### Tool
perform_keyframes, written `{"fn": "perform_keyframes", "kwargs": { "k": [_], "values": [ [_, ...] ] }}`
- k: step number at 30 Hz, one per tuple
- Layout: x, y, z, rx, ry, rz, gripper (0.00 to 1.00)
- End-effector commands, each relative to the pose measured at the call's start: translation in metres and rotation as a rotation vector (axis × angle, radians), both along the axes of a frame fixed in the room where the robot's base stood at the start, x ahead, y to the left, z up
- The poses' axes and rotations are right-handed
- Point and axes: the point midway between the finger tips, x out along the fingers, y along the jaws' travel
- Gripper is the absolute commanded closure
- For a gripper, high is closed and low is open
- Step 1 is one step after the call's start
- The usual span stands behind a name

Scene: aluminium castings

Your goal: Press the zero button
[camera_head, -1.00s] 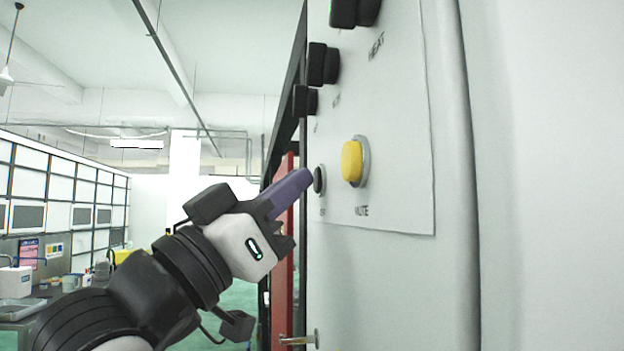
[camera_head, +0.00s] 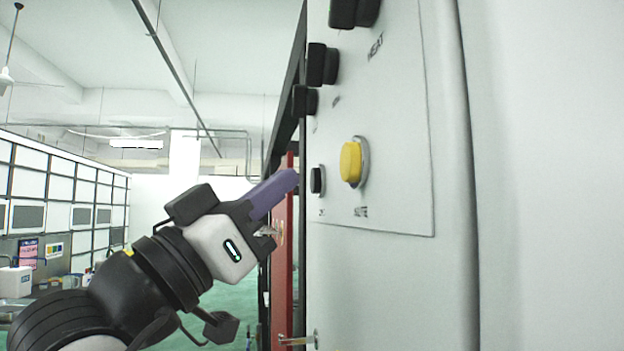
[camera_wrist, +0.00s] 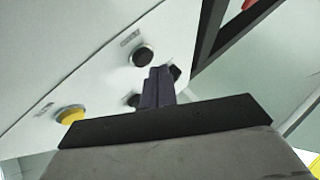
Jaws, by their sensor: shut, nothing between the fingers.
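A small round black button (camera_head: 318,181) is on the white panel, left of a yellow button (camera_head: 351,163). Its label is too small to read surely; I cannot confirm it is the zero button. The yellow button's label seems to read MUTE. My gripper (camera_head: 290,178) is shut and empty, its purple fingers pointing at the panel, their tips a little left of the black button and apart from it. In the wrist view the shut fingers (camera_wrist: 158,86) lie below a black button (camera_wrist: 143,56), and the yellow button (camera_wrist: 70,114) is at left.
Several black knobs (camera_head: 322,64) stick out of the panel (camera_head: 400,130) above the buttons, one by a label HEAT. A red part (camera_head: 281,245) and dark frame stand behind the panel's left edge. A small metal handle (camera_head: 297,341) juts out low down.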

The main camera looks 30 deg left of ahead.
Motion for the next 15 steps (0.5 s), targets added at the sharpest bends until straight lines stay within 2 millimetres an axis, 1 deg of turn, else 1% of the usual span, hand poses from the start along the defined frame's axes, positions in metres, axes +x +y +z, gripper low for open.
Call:
{"fn": "perform_keyframes", "kwargs": {
  "k": [5,15],
  "values": [
    [-0.002,0.004,0.0,-0.002,0.0,0.001,1.0],
    [-0.022,0.03,0.001,-0.004,-0.001,0.001,1.0]
  ]
}}
